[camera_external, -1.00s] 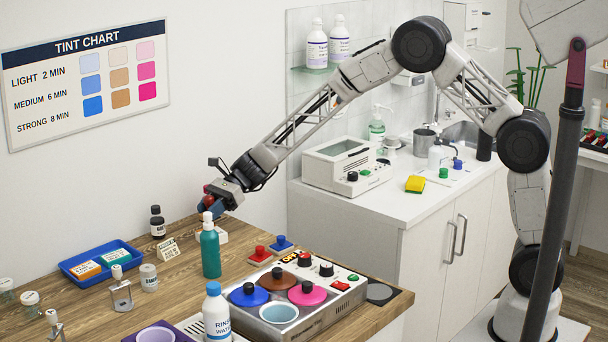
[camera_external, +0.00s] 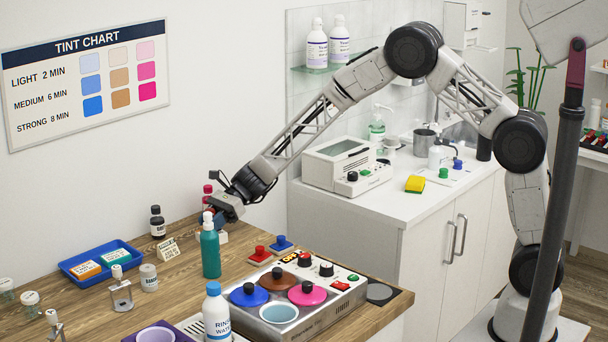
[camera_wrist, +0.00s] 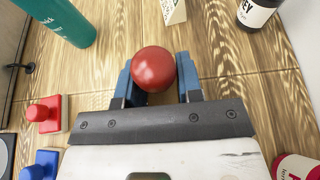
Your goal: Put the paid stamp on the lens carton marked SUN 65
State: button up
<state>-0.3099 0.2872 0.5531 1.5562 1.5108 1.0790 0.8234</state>
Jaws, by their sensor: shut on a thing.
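My gripper (camera_external: 212,217) is low over the wooden counter at the back, behind the teal bottle. In the wrist view my gripper (camera_wrist: 154,88) is shut on a round red knob (camera_wrist: 154,69), apparently a stamp handle. Its lower part and any marking are hidden. The blue tray (camera_external: 112,272) lies to the left with an orange-labelled carton (camera_external: 87,269) and a teal-labelled carton (camera_external: 115,256) in it; their print is too small to read. A white block (camera_external: 223,238) shows partly under my gripper; I cannot tell what it is.
The teal bottle (camera_external: 210,250) stands close in front of my gripper. A dark bottle (camera_external: 157,222), a tent card (camera_external: 168,248) and a pink-red bottle (camera_external: 207,193) are nearby. A red stamp (camera_external: 260,254) and a blue stamp (camera_external: 282,243) stand to the right, beside the warmer (camera_external: 335,300).

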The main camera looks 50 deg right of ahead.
jog(key=o, duration=0.9)
jog(key=shift+r, duration=0.2)
jog(key=v, duration=1.2)
jog(key=shift+f, duration=0.1)
jog(key=shift+d, duration=0.1)
